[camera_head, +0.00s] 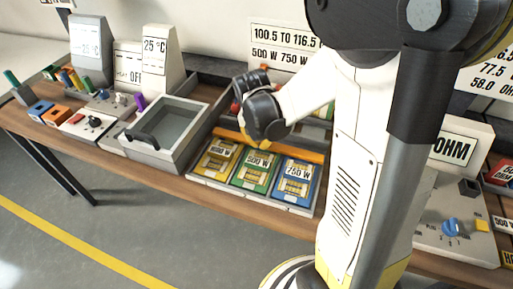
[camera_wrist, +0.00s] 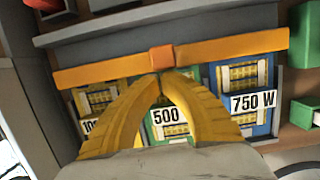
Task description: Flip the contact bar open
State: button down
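The contact bar (camera_wrist: 225,53) is a long orange bar with a darker orange block (camera_wrist: 162,58) at its middle. It lies across the far part of the heater-card tray, over the upper ends of the cards. It also shows in the head view (camera_head: 302,152), partly hidden by my arm. My gripper (camera_wrist: 164,76) is in front of the bar's middle. Its yellow fingertips come together right at the lower edge of the block. I see nothing clearly between them, and contact with the block cannot be told. The head view shows my gripper (camera_head: 241,119) partly behind my wrist.
Yellow, green (camera_head: 255,170) and blue (camera_head: 296,181) cards marked with watt values sit in the tray (camera_head: 245,196). A grey open-topped box (camera_head: 152,150) stands to the left. Green bins (camera_wrist: 304,113) are at the right in the wrist view. A control panel (camera_head: 455,215) stands right of my arm.

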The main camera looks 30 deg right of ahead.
dwell(0.3)
jog(key=w+d, duration=0.1)
jog(key=d, duration=0.1)
jog(key=w+d, duration=0.1)
jog(key=w, duration=0.1)
jog(key=shift+d, duration=0.35)
jog(key=shift+a, duration=0.1)
